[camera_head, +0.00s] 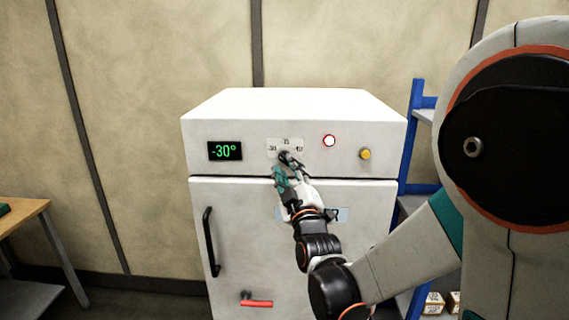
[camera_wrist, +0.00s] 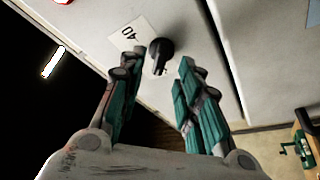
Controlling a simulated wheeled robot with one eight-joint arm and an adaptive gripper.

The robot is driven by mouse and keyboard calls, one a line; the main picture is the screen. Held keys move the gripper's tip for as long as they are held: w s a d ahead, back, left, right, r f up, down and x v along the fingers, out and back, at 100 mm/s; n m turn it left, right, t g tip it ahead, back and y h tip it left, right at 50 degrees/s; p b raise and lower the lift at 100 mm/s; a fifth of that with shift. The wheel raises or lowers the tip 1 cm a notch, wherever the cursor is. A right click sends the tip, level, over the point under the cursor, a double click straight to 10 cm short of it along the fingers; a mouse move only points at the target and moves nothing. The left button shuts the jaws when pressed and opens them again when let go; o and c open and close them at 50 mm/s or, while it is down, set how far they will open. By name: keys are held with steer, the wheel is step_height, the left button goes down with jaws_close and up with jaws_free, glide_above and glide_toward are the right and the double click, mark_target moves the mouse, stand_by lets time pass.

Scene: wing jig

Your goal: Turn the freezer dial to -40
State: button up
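The white freezer (camera_head: 240,105) stands against the wall. Its green display (camera_head: 225,151) reads -30°. The black dial sits on a pale scale plate (camera_head: 285,141) with marks that look like -30, -35 and -40. The dial (camera_wrist: 160,50) shows clearly in the wrist view, beside the printed 40 (camera_wrist: 128,32). In the head view my gripper (camera_head: 285,168) is at the dial and partly hides it. In the wrist view my gripper (camera_wrist: 156,68) is open, its teal-padded fingers apart, with the dial between and just beyond the fingertips. I cannot tell whether a finger touches it.
A red-ringed white light (camera_head: 329,141) and a yellow button (camera_head: 365,154) are right of the dial. The door below has a black handle (camera_head: 210,242) and a red lever (camera_head: 257,303). A blue shelf rack (camera_head: 410,135) stands right, a wooden table (camera_head: 25,212) left.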

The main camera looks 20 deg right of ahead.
mark_target(284, 161)
steer(key=shift+x, duration=1.75)
steer(key=c, duration=0.7)
steer(key=shift+o, duration=0.2)
